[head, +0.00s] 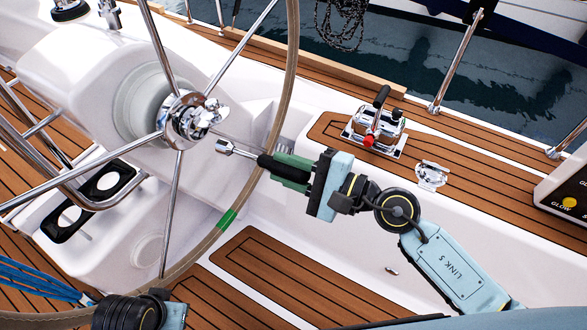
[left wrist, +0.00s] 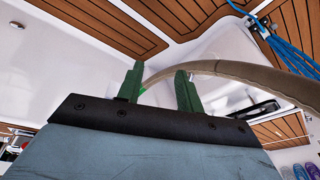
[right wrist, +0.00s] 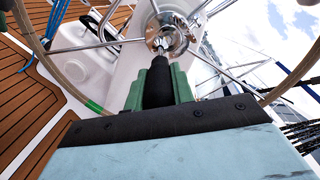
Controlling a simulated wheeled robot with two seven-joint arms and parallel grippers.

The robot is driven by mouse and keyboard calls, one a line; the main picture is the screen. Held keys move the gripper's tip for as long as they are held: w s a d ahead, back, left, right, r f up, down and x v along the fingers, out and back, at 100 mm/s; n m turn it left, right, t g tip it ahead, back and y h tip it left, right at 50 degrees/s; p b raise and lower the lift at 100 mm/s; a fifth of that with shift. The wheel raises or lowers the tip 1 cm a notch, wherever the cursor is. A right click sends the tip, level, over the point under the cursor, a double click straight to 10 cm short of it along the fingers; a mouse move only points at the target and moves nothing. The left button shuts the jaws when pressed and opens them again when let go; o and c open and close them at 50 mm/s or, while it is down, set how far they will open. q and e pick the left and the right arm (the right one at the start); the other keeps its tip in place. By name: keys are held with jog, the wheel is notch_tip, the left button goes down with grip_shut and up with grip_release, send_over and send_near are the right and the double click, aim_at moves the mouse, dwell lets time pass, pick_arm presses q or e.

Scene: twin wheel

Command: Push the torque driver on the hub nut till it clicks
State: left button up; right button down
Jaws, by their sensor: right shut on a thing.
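The torque driver (head: 270,162) has a black grip and a chrome shaft ending in a socket. My right gripper (head: 290,170) is shut on its grip, and the shaft points left toward the wheel's chrome hub. The hub nut (head: 208,115) stands at the hub's middle; the socket is apart from it, below and right of it in the head view. In the right wrist view the driver (right wrist: 158,80) sits between the green fingers, in line with the hub (right wrist: 170,33). My left gripper (left wrist: 161,88) is open, its fingers apart near the wheel rim (left wrist: 230,69); whether they straddle it is unclear.
The steering wheel's spokes and rim (head: 285,85) surround the hub. A chrome rail (head: 70,175) and a black cup holder (head: 90,200) lie left. Blue rope (head: 40,280) hangs bottom left.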

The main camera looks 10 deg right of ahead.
aim_at(262, 155)
pick_arm(q)
jog(key=shift+d+r, duration=0.1)
jog(key=shift+r, duration=0.1)
pick_arm(e)
jog(key=shift+w+d+f+m+t, duration=0.15)
jog(key=shift+d+m+t, duration=0.25)
jog(key=shift+d+t, duration=0.25)
